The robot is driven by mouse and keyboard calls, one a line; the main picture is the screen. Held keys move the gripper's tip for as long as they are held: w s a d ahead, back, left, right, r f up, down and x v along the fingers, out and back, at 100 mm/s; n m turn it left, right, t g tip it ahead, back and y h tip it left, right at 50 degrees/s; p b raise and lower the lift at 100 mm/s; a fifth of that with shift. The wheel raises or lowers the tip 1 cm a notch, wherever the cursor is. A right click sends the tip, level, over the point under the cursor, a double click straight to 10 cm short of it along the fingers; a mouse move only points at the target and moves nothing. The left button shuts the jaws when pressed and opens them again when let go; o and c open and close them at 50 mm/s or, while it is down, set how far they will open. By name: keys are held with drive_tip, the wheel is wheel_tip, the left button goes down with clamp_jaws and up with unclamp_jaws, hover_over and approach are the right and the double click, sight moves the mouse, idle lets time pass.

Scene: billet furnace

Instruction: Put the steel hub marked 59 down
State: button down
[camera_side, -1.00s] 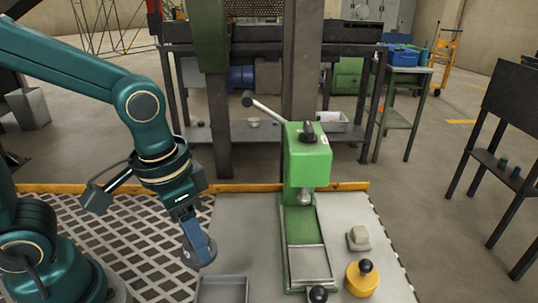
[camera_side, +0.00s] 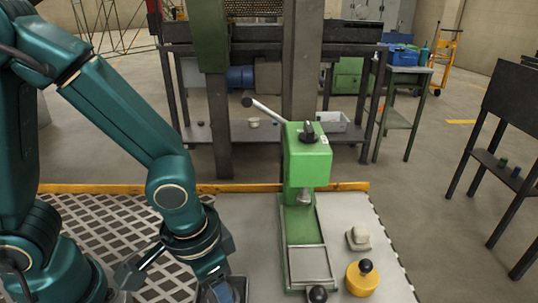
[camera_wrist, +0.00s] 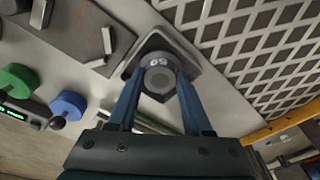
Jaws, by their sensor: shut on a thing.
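The steel hub marked 59 (camera_wrist: 158,66) is a grey round piece with a lighter face in the wrist view. My gripper (camera_wrist: 159,92) is shut on it, with one blue finger on each side. The hub is over a shallow grey square tray (camera_wrist: 190,63), whose rim shows around it. I cannot tell whether the hub touches the tray floor. In the side view my gripper (camera_side: 224,289) is low at the bottom edge, and it and the frame edge hide the hub and most of the tray.
A green press (camera_side: 307,165) with a lever stands right of my gripper. A yellow round piece with a black knob (camera_side: 362,279) and a pale block (camera_side: 357,238) are farther right. A white-and-dark grating (camera_side: 105,230) lies left, with a yellow rail (camera_side: 120,189) behind.

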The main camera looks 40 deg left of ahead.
sight(211, 298)
drive_tip(key=shift+f, duration=0.1)
drive_tip(key=c, duration=0.6)
unclamp_jaws()
wheel_tip(211, 298, up, 12)
drive_tip(key=s, duration=0.1)
drive_tip(key=a+r+n+t, duration=0.1)
drive_tip(key=a+t, duration=0.3)
drive_tip(key=a, duration=0.4)
drive_tip(key=shift+s+a+n, duration=0.25)
drive_tip(key=shift+a+n, duration=0.15)
drive_tip(key=shift+n, duration=0.1)
drive_tip(key=shift+r, duration=0.1)
